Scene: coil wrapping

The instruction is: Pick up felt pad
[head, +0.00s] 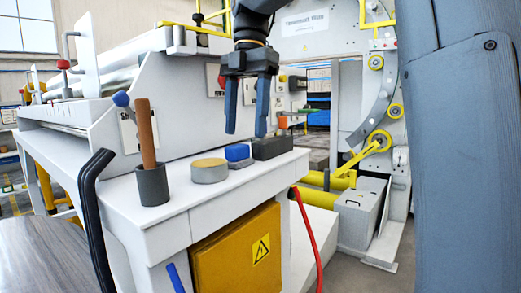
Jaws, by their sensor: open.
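My gripper (246,133) hangs fingers down above the white ledge (190,208), its two fingers apart with nothing between them. I cannot tell for sure which of these is the felt pad. The fingertips look above the blue and dark blocks; the exact gap is unclear.
A grey cup (152,186) with an upright brown rod stands left on the ledge. A black bent bar (93,215) rises in front at left. A red hose (308,235) hangs at the ledge's right end. The machine wall (180,105) stands close behind.

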